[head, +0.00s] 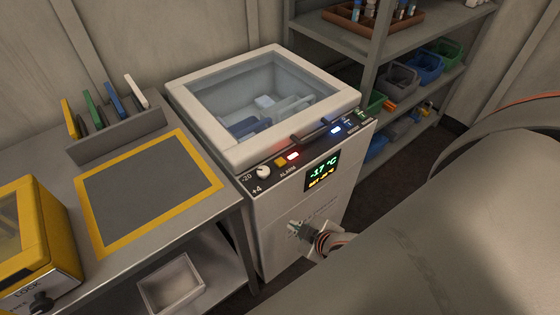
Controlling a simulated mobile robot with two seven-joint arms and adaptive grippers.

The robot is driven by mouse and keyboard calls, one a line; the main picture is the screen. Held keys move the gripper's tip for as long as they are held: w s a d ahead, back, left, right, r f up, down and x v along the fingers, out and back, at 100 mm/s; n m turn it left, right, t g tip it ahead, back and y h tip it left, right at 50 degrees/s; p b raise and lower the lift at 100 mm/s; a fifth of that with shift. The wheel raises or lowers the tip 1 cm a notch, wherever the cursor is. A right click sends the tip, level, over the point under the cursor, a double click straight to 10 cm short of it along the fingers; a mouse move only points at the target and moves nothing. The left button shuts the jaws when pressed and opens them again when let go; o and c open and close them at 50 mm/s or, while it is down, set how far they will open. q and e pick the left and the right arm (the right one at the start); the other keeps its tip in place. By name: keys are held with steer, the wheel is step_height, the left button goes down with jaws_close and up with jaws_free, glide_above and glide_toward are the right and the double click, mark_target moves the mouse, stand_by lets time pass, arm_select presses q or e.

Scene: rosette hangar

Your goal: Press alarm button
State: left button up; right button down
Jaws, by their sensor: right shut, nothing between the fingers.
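A white chest freezer (262,215) with a clear-windowed lid (262,95) stands in the middle of the head view. The display (322,171) reads about -17 °C. My right gripper (297,229) is shut and empty, in front of the freezer's front face, below the display and the alarm label. Contact with the face cannot be told. My left gripper is not in view.
A steel bench (170,230) with a yellow-edged mat (85,205), a rack of coloured panels (118,135) and a yellow box (40,235) adjoins the freezer at left. Shelves (435,85) with bins stand at back right. My arm covers the lower right.

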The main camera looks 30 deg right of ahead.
steer(key=w+d+r+n+h, duration=0.1)
steer(key=w+d+r+n, duration=0.2)
steer(key=d+r+n, duration=0.8)
steer(key=w+a+r+n+g+y, duration=0.1)
steer(key=w+a+r+n+y, duration=0.2)
steer(key=w+r+n, duration=0.2)
steer(key=w+a+r+n+g+y, duration=0.1)
steer(key=w+a+r+n+y, duration=0.2)
steer(key=r+n, duration=0.5)
steer(key=w+n+y, duration=0.1)
steer(key=w+n, duration=0.1)
steer(key=n, duration=0.2)
steer(key=shift+w+r, duration=0.4)
